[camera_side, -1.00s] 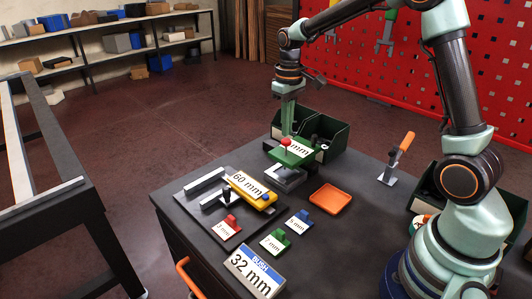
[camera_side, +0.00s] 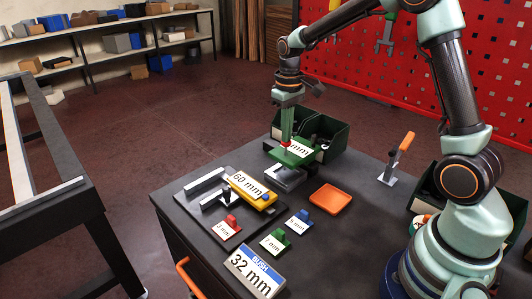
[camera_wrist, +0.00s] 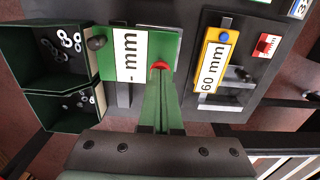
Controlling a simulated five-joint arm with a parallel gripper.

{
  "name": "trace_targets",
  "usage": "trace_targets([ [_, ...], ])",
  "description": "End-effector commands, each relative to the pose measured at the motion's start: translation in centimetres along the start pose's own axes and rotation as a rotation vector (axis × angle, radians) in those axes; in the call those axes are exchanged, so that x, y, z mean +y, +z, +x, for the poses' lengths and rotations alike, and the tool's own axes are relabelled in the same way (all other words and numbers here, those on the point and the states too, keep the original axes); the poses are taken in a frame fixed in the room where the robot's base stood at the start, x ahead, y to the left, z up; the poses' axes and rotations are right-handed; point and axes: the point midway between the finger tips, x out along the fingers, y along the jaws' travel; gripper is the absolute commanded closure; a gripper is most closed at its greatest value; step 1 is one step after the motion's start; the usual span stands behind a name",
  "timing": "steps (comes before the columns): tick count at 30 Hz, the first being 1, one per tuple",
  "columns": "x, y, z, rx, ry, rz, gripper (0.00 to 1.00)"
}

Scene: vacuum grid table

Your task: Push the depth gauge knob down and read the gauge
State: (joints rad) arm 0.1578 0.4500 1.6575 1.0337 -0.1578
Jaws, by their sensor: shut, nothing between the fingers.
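The depth gauge is a green block (camera_side: 294,156) with a white label and a red knob (camera_side: 285,144) at its left. In the wrist view, the label on the green gauge (camera_wrist: 112,70) reads "- mm", with a dash and no number. My gripper (camera_side: 286,139) is shut and points down over the red knob, apparently touching its top. In the wrist view, the shut fingertips (camera_wrist: 160,76) cover most of the knob (camera_wrist: 160,65), leaving a red arc in sight. I cannot tell how far down the knob is.
A yellow gauge (camera_side: 251,188) reading "60 mm" lies on a dark plate with grey bars. Small red (camera_side: 228,228), green (camera_side: 274,241) and blue (camera_side: 299,222) tagged pieces, a "BUSH 32 mm" sign (camera_side: 254,270) and an orange tray (camera_side: 330,198) are nearby. Green bins (camera_side: 325,135) stand behind the gauge.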

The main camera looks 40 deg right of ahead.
Motion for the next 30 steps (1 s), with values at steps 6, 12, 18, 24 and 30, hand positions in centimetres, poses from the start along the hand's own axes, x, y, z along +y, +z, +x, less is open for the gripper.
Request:
trace_targets([
  [6,0.0,0.0,0.4,-0.001,0.0,0.0,1.0],
  [12,0.0,0.0,0.8,-0.002,0.0,0.0,1.0],
  [18,0.0,0.0,1.2,-0.001,0.0,0.0,1.0],
  [24,0.0,0.0,1.6,-0.002,0.0,0.0,1.0],
  [30,0.0,0.0,1.6,-0.002,0.0,0.0,1.0],
])
